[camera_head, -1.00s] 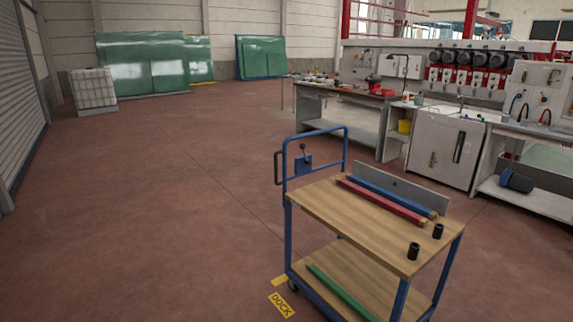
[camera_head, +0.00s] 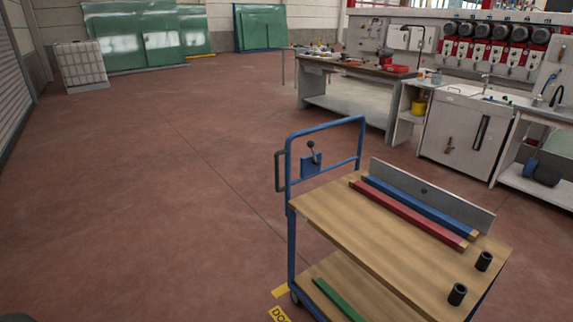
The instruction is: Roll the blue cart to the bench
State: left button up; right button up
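The blue cart (camera_head: 402,228) with wooden shelves stands at the lower right, close in front of me. Its blue tube handle frame (camera_head: 325,128) rises at its far left end, with a lever on a blue plate (camera_head: 311,163) and a dark grip (camera_head: 280,171) on its side. A red bar (camera_head: 412,216), a blue bar (camera_head: 420,206), a grey plate (camera_head: 430,195) and two black cylinders (camera_head: 457,294) are on the top shelf. A green bar (camera_head: 337,300) lies on the lower shelf. The bench (camera_head: 352,100) is beyond the cart. Neither gripper is in view.
A yellow dock label (camera_head: 279,314) is on the floor by the cart's near left wheel. A white cabinet (camera_head: 463,138) stands right of the bench. A white caged tank (camera_head: 82,66) and green glass sheets (camera_head: 145,38) stand far left. The floor between is open.

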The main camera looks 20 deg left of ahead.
aim_at(385, 267)
jog(key=i+j+z, duration=0.35)
jog(key=i+j, duration=0.85)
